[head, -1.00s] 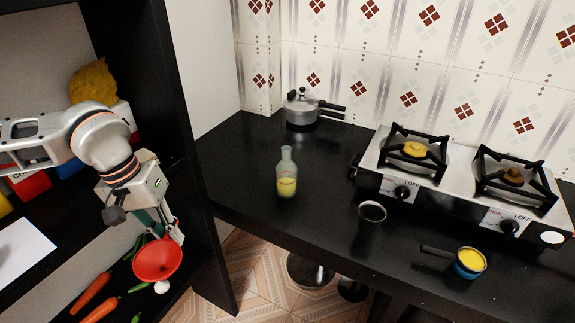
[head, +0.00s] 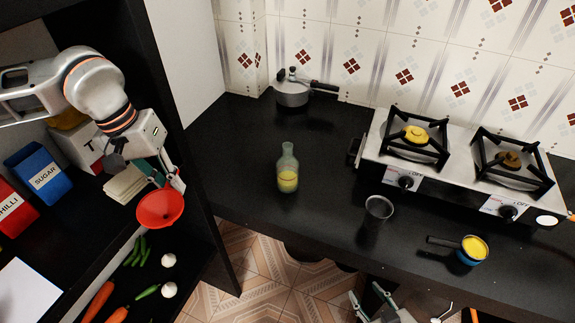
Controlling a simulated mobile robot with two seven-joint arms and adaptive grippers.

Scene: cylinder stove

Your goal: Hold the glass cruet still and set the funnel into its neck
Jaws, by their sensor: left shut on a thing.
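The glass cruet (head: 288,169), a clear bottle with yellow liquid low in it, stands upright on the black counter, with nothing touching it. Its neck is empty. The red funnel (head: 160,211) hangs from my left gripper (head: 171,186), which is shut on it, by the shelf unit at the left. The funnel is apart from the cruet, to its left and lower in the picture. My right gripper (head: 370,296) shows at the bottom edge, below the counter's front edge. Its fingers look apart and empty; part of it is cut off by the frame.
A dark metal cup (head: 378,208) stands right of the cruet. A blue pan with yellow contents (head: 473,250) is near the front edge. A pressure cooker (head: 291,91) is behind, the stove (head: 455,165) at right. A black shelf panel (head: 172,120) rises between funnel and cruet.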

